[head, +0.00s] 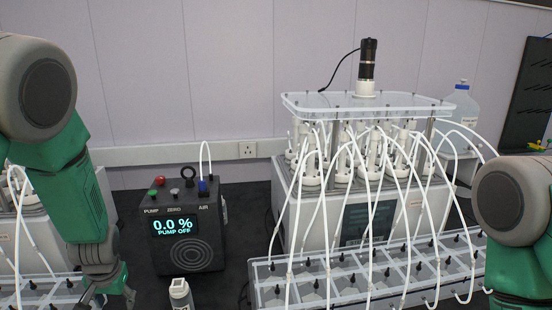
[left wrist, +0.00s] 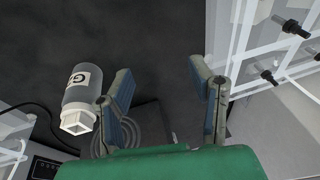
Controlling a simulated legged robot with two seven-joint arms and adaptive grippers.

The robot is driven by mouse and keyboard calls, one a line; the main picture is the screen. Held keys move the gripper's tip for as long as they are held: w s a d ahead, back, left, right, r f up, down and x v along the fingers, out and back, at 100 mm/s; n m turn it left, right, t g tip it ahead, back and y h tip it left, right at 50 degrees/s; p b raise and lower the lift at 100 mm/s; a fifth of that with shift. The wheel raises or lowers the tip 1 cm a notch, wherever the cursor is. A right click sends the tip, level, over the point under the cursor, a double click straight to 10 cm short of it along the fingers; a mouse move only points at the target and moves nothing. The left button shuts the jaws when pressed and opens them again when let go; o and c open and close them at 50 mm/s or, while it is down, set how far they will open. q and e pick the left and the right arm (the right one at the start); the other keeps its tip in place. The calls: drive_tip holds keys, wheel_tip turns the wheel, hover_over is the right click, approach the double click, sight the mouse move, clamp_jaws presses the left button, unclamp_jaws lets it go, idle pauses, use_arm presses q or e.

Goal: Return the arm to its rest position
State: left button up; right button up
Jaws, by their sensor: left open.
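My left arm comes in from the left in the head view, and its gripper (head: 112,292) hangs low near the bottom left, left of a small bottle. In the left wrist view the two fingers of the left gripper (left wrist: 163,95) stand wide apart with nothing between them. The labelled bottle (left wrist: 80,95) is beside the left finger there, and it also shows in the head view (head: 181,295). My right arm shows at the right edge of the head view; its gripper is out of the picture.
A black pump box (head: 186,233) reads 0.0 % and PUMP OFF. The reactor unit (head: 340,225) with white tubes stands right of it, behind a clear rack (head: 262,287). A large bottle (head: 462,110) is at the back right. Dark bench shows between the pump box and the rack.

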use_arm(q)
drive_tip(key=s+d+f+m+g, duration=0.1)
drive_tip(key=s+d+f, duration=0.1)
drive_tip(key=s+f, duration=0.45)
drive_tip(key=s+d+f, duration=0.3)
drive_tip(key=s+f, duration=0.1)
drive_tip(key=s, duration=0.6)
drive_tip(key=s+d+f+m+g+h, duration=0.1)
drive_tip(key=s+d, duration=0.2)
drive_tip(key=s, duration=0.4)
drive_tip(key=s+d+f+h, duration=0.1)
drive_tip(key=s+d, duration=0.2)
drive_tip(key=s, duration=0.5)
wheel_tip(320, 180, down, 16)
drive_tip(key=w+d+m+b, duration=0.1)
drive_tip(key=w+d+b, duration=0.1)
drive_tip(key=b, duration=1.4)
drive_tip(key=shift+w+r+t+b, duration=0.2)
drive_tip(key=shift+t+b, duration=0.1)
drive_tip(key=shift+t, duration=0.1)
